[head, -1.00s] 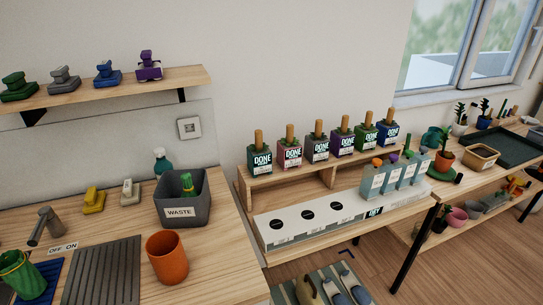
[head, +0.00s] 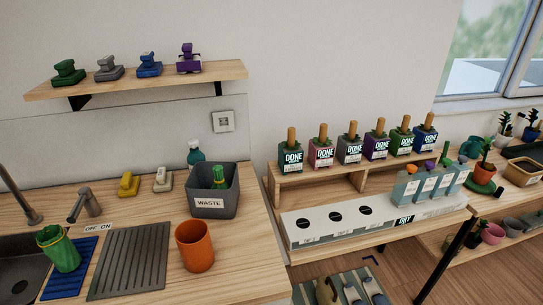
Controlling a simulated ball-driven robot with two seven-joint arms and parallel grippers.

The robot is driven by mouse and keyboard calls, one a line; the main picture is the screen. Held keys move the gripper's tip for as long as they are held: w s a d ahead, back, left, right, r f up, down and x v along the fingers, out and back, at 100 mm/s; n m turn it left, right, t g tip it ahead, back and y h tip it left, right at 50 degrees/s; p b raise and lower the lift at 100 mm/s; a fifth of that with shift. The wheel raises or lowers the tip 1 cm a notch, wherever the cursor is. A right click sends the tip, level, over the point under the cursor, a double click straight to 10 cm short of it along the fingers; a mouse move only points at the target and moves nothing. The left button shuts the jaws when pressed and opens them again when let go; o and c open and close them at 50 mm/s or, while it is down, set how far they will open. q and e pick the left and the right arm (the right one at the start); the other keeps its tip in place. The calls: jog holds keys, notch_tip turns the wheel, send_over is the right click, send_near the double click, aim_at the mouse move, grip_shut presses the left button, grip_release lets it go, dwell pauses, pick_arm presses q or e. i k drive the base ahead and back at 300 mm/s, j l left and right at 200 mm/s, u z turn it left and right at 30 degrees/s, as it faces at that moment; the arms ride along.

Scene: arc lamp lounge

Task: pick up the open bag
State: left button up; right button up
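I cannot make out anything that is clearly an open bag in the head view. Neither of my grippers shows in this view.
A counter holds a sink (head: 22,268), a green ribbed container (head: 58,249) by a blue mat (head: 75,275), an orange cup (head: 194,247) and a grey WASTE bin (head: 231,210). Several DONE boxes stand on a wooden riser (head: 272,182). Wood floor (head: 400,275) is open at lower right.

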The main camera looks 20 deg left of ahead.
aim_at(53, 240)
jog(key=u, duration=2.2)
